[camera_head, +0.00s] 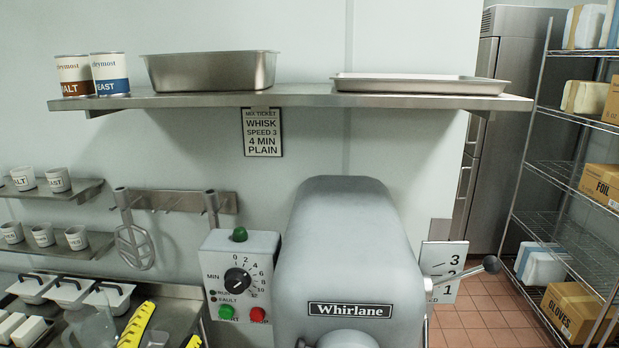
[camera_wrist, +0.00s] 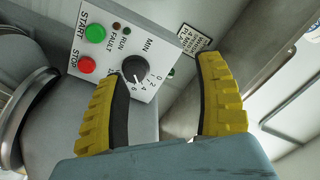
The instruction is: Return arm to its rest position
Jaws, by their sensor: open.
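My gripper (camera_wrist: 164,105) shows in the wrist view with its two yellow ribbed fingers spread apart and nothing between them. Beyond the fingers is the mixer's control panel (camera_wrist: 118,48), with a green start button, a red stop button and a black timer dial (camera_wrist: 135,68). One finger overlaps the edge of the dial in that view; I cannot tell whether they touch. In the head view, yellow finger parts (camera_head: 137,326) show at the bottom left, in front of the counter. The rest of my arm is mostly out of view.
The grey Whirlane mixer (camera_head: 350,245) fills the bottom middle, its control panel (camera_head: 240,275) on its left and a speed lever (camera_head: 490,264) on its right. A wall shelf (camera_head: 300,99) holds cans and pans. A wire rack (camera_head: 560,170) stands right.

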